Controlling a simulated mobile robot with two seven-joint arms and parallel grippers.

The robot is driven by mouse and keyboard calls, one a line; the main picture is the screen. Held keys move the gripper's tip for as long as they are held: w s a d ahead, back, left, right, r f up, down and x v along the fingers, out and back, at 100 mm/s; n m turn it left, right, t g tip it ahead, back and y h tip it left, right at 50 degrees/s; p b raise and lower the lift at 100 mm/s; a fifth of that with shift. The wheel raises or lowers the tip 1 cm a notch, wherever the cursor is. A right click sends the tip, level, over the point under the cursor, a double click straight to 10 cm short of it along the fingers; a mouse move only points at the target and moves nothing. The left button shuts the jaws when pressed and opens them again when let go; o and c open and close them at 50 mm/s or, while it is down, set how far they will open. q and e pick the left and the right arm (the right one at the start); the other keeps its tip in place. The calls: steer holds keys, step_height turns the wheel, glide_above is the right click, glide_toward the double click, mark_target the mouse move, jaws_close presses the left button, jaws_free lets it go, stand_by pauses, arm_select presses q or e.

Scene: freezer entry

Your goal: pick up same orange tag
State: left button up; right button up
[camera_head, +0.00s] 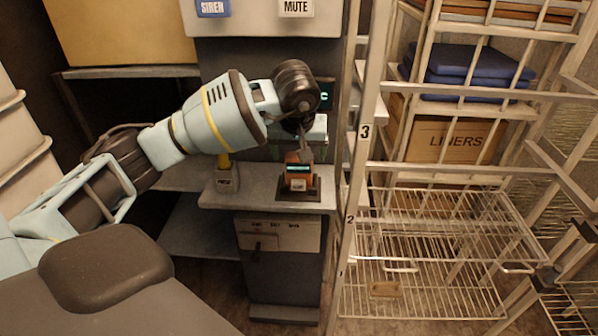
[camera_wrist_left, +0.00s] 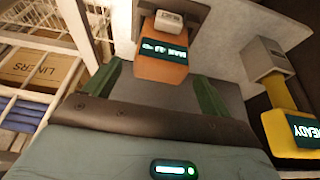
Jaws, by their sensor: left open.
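The orange tag (camera_head: 298,171), a small block with a lit screen, stands upright in a dark dock (camera_head: 298,194) on the grey shelf. It also shows in the left wrist view (camera_wrist_left: 162,69), with its lit text upside down. My left gripper (camera_head: 299,152) is over the tag, pointing down. In the left wrist view its green fingers (camera_wrist_left: 158,88) are open, spread wide to either side of the tag's line. The tag looks free of both fingers; I cannot tell how deep it sits between them. My right gripper is not in view.
A yellow handheld (camera_wrist_left: 290,130) with a READY screen stands left of the tag in a grey dock (camera_head: 228,180). A white rack post (camera_head: 362,150) rises close on the right, beside wire baskets (camera_head: 440,225) and a LINERS box (camera_head: 455,140). A panel with SIREN and MUTE labels (camera_head: 296,8) is above.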

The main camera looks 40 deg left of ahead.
arm_select(q)
steer(key=x, duration=0.4)
steer(key=shift+s+d+f, duration=0.15)
steer(key=shift+s+f, duration=0.05)
steer(key=shift+f, duration=0.1)
steer(key=c, duration=1.1)
steer(key=shift+r, duration=0.1)
steer(key=shift+r, duration=0.35)
steer(key=v, duration=0.2)
steer(key=shift+r, duration=0.4)
steer(key=s+d+r, duration=0.1)
steer(key=s+d, duration=0.7)
steer(key=s, duration=0.5)
steer(key=shift+r+b, duration=0.15)
steer(key=shift+b, duration=0.25)
